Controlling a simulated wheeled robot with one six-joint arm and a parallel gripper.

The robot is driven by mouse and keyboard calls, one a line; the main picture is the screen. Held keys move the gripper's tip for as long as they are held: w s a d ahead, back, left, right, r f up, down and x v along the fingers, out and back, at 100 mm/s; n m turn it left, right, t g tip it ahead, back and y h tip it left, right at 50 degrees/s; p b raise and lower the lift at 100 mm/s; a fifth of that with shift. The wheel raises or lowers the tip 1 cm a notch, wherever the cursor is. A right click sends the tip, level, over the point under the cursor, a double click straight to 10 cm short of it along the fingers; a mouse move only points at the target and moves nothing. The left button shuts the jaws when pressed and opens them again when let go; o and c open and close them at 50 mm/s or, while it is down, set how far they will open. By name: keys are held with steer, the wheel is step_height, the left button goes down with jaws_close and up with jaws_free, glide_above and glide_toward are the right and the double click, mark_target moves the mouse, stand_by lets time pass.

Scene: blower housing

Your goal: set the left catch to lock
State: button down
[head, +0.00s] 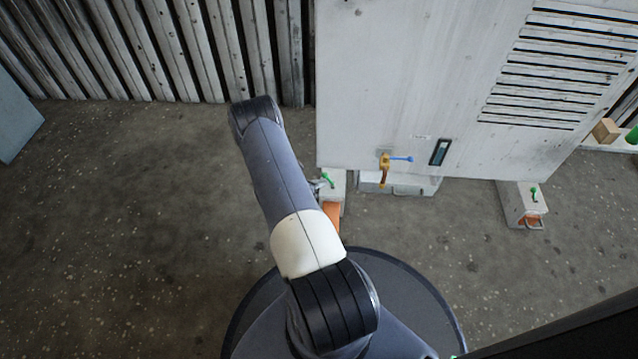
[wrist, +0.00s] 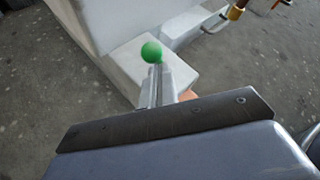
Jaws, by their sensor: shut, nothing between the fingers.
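The left catch has a green-tipped handle (head: 327,180) on a pale foot block (head: 337,187) at the lower left of the housing. Its round green knob (wrist: 151,52) shows in the wrist view, just beyond my fingertips. My gripper (wrist: 158,75) is shut and empty, its narrow fingers reaching toward the knob over the block. I cannot tell whether they touch it. In the head view my gripper (head: 316,186) is mostly hidden by my arm. The catch's pivot and lower lever are hidden behind the fingers, so its setting is unclear.
A second green-handled catch (head: 534,194) sits on the right foot block (head: 515,205). The floor (head: 130,220) to the left is clear.

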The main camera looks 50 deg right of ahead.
steer(key=shift+s+d+r+y, duration=0.1)
steer(key=shift+r+y, duration=0.05)
steer(key=shift+y, duration=0.25)
